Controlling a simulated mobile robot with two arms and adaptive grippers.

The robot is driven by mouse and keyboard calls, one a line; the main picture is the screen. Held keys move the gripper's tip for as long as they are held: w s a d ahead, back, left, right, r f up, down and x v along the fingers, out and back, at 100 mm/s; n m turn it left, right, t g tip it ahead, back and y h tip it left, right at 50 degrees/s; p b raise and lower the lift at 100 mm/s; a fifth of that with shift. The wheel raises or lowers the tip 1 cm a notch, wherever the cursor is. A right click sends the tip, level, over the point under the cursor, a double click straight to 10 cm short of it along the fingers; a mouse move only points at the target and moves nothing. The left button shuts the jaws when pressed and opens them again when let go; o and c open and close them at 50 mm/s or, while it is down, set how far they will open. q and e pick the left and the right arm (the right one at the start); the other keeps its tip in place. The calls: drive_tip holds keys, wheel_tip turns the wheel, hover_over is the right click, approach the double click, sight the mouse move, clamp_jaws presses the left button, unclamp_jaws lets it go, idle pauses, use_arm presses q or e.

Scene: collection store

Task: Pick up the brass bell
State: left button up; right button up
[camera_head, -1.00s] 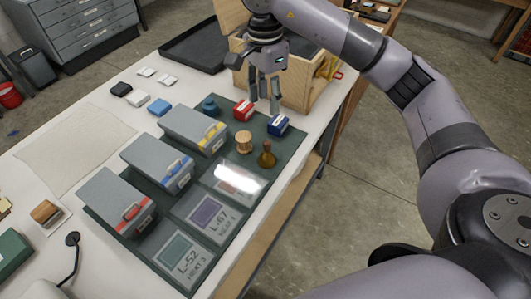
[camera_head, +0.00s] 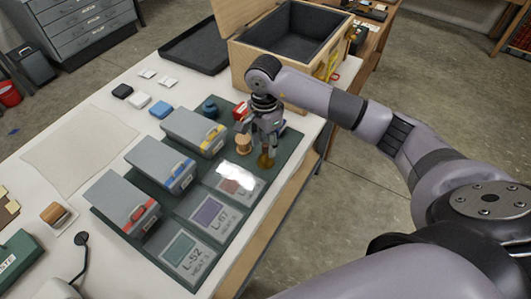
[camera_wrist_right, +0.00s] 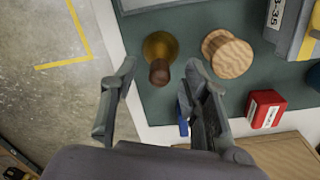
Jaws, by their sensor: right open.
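The brass bell (camera_head: 266,161) stands on the dark green mat near its right edge, partly hidden by my right gripper in the head view. In the right wrist view the bell (camera_wrist_right: 160,45) shows a round brass body and a brown wooden handle. My right gripper (camera_head: 262,145) is open and reaches down just above the bell. In the right wrist view the handle's end lies between the fingertips of the gripper (camera_wrist_right: 161,74), with gaps on both sides. My left gripper is not in view.
A wooden spool (camera_wrist_right: 228,54) stands close beside the bell. A red box (camera_wrist_right: 265,108) and a mostly hidden blue box (camera_wrist_right: 183,119) are near. Grey drawer-like boxes (camera_head: 160,163) line the mat (camera_head: 234,208). An open wooden crate (camera_head: 240,72) stands behind.

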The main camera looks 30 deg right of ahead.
sight(266, 154)
drive_tip(key=shift+f, duration=1.25)
drive_tip(key=shift+c, duration=0.4)
clamp_jaws()
